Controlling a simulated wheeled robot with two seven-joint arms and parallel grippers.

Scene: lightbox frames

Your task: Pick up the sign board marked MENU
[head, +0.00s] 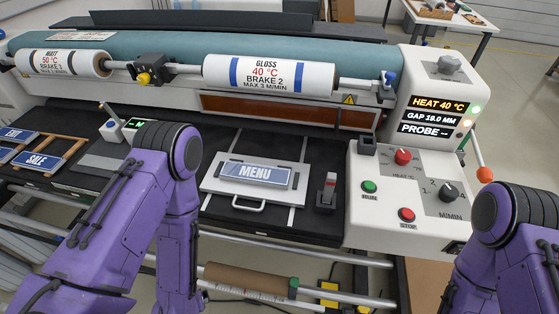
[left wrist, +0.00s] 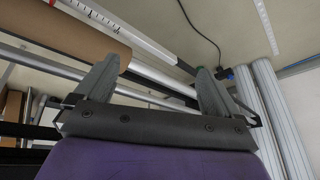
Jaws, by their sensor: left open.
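The MENU sign board (head: 256,173) is a blue and white panel with the word MENU. It lies on a pale tray with a front handle (head: 248,206) on the machine's black bed. My left arm is to the left of the sign in the head view, and its gripper is hidden there, below the bed's front edge. In the left wrist view my left gripper (left wrist: 158,85) has its two fingers wide apart with nothing between them. My right arm is at the lower right of the head view; its gripper is out of the picture.
SALE (head: 43,161) and EXIT (head: 15,134) signs lie on a wooden rack at the left. The GLOSS roll (head: 270,75) spans above the bed. A small upright holder (head: 327,192) stands right of the tray, then the control panel (head: 405,207). A brown roll (head: 245,281) hangs below the front edge.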

